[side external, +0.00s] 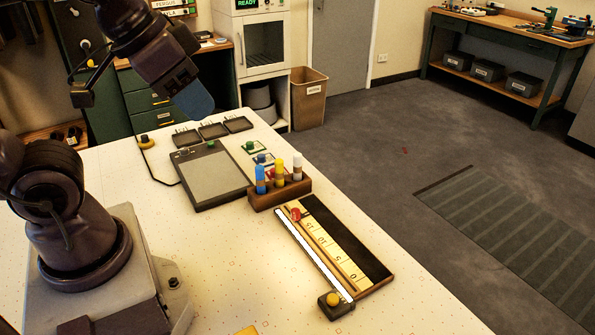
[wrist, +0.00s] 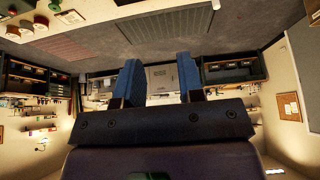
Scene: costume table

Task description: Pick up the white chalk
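The white chalk (side external: 297,168) stands upright in a brown wooden holder (side external: 283,194), at its right end. A yellow chalk (side external: 279,173) and a blue chalk (side external: 260,180) stand beside it in the same holder. My gripper (side external: 196,104) is in the air above the table's back left part, well away from the holder. In the wrist view my gripper (wrist: 159,82) shows two blue fingers spread apart with nothing between them.
A dark slate-like board (side external: 212,177) lies left of the holder. A long tray (side external: 355,250) with numbered strips and a red piece (side external: 295,214) lies in front. Small dark trays (side external: 213,131) sit at the back.

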